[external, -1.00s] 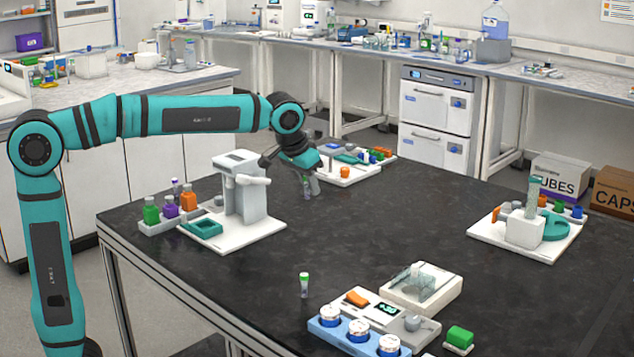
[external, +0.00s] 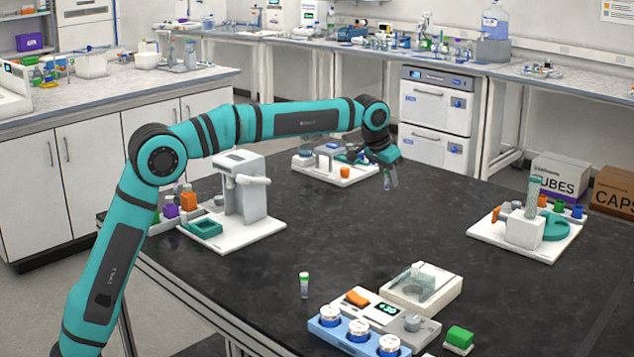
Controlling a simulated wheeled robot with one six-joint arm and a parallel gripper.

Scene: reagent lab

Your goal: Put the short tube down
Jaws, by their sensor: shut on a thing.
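My gripper (external: 388,180) is at the end of the outstretched arm, above the far middle of the black table, pointing down. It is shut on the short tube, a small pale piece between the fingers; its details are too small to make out. Whether its lower end touches the table cannot be told.
A white dispenser station (external: 243,190) stands at left, with colored bottles behind my arm. A white tray station (external: 335,170) is just left of my gripper. Another station (external: 524,230) stands at right; a blue rack (external: 343,335) is in front. The table's middle is clear.

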